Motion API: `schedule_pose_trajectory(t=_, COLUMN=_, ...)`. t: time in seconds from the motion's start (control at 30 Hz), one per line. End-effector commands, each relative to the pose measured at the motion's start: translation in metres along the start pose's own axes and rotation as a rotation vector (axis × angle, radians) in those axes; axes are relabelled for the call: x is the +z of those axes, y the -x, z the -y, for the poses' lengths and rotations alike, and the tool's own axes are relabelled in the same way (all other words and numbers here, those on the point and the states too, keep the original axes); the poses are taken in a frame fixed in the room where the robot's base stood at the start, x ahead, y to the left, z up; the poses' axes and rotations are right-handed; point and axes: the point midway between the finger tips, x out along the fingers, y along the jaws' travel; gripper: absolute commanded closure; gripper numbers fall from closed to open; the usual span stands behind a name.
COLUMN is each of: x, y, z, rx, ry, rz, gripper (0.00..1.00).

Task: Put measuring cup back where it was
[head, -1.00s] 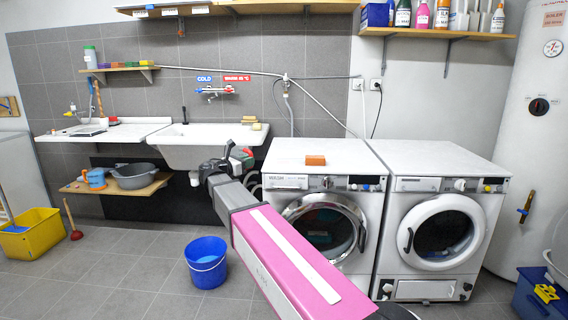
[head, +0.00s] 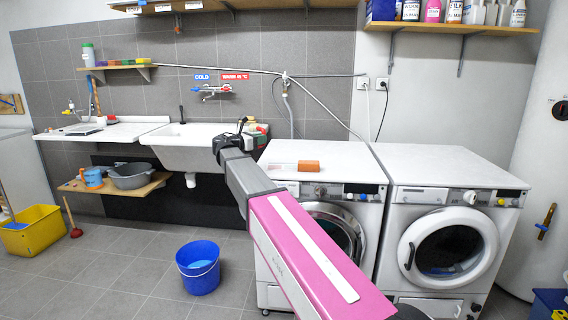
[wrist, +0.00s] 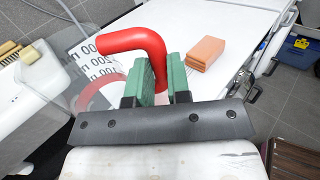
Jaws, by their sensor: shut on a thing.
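The measuring cup is clear with black markings (wrist: 95,60) and a bent red handle (wrist: 145,44). In the wrist view my gripper (wrist: 161,80) has its green fingers shut on the red handle. The clear body spreads to the left of the fingers, and its outline is faint. In the head view my gripper (head: 244,139) is at the end of the pink arm, between the sink and the left washing machine. The cup is hard to make out there.
An orange-brown block (head: 308,165) lies on the left washing machine (head: 340,156); it also shows in the wrist view (wrist: 206,53). The right washing machine (head: 450,166) has a bare top. The sink (head: 190,150) is to the left. A blue bucket (head: 198,268) stands on the floor.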

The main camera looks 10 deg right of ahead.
Motion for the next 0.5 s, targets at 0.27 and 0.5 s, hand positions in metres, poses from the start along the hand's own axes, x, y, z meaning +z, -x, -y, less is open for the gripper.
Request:
schedule_pose_trajectory(t=0.27, x=-0.034, y=-0.051, z=0.027, rx=-0.003, ry=0.001, rz=0.0, gripper=1.0)
schedule_pose_trajectory(t=0.5, x=-0.055, y=-0.083, z=0.042, rx=-0.002, ry=0.0, rz=0.0, gripper=1.0)
